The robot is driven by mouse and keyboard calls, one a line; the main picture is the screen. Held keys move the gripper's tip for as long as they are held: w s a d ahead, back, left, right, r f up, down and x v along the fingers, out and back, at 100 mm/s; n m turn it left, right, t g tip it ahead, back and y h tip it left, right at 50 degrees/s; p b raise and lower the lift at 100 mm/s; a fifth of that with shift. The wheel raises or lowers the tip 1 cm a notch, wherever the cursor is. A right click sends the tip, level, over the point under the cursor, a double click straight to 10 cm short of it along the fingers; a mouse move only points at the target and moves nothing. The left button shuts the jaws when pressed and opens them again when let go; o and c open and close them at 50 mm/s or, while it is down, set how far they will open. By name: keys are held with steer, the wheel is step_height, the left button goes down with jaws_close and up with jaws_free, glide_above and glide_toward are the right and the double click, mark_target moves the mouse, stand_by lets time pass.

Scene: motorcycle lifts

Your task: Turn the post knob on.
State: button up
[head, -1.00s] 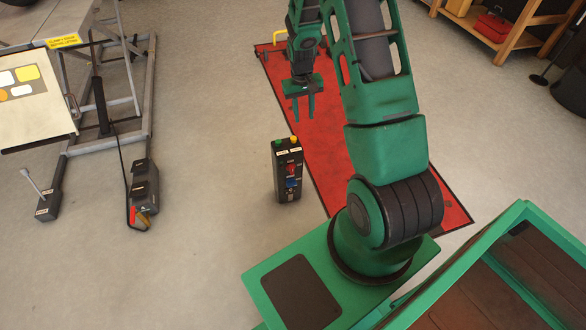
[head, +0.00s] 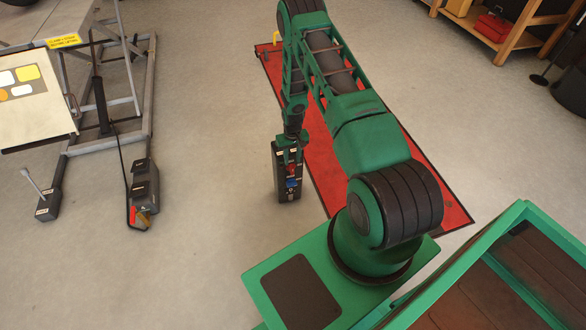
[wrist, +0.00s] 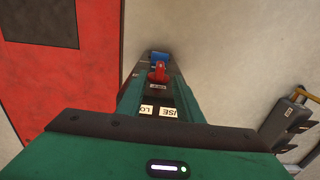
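The black control post (head: 289,196) stands upright on the floor in the head view. On its front face are a red knob (head: 291,168) and a blue knob (head: 292,184) below it. In the wrist view the red knob (wrist: 158,73) stands out from the post, with a small white label beside it and the blue knob (wrist: 160,58) beyond. My gripper (head: 288,153) points down at the top of the post, over the upper front face, just above the red knob. Its green fingers show apart in the wrist view, with nothing held. The post's top buttons are hidden behind the gripper.
A red mat (head: 335,165) lies right behind the post. A motorcycle lift frame (head: 105,125) with a pedal box (head: 144,185) stands at left. A wooden shelf (head: 505,45) is at upper right. The floor left of the post is clear.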

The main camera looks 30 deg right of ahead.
mark_target(292, 167)
step_height(292, 167, down, 7)
steer(key=shift+f, duration=0.1)
stand_by(0.4)
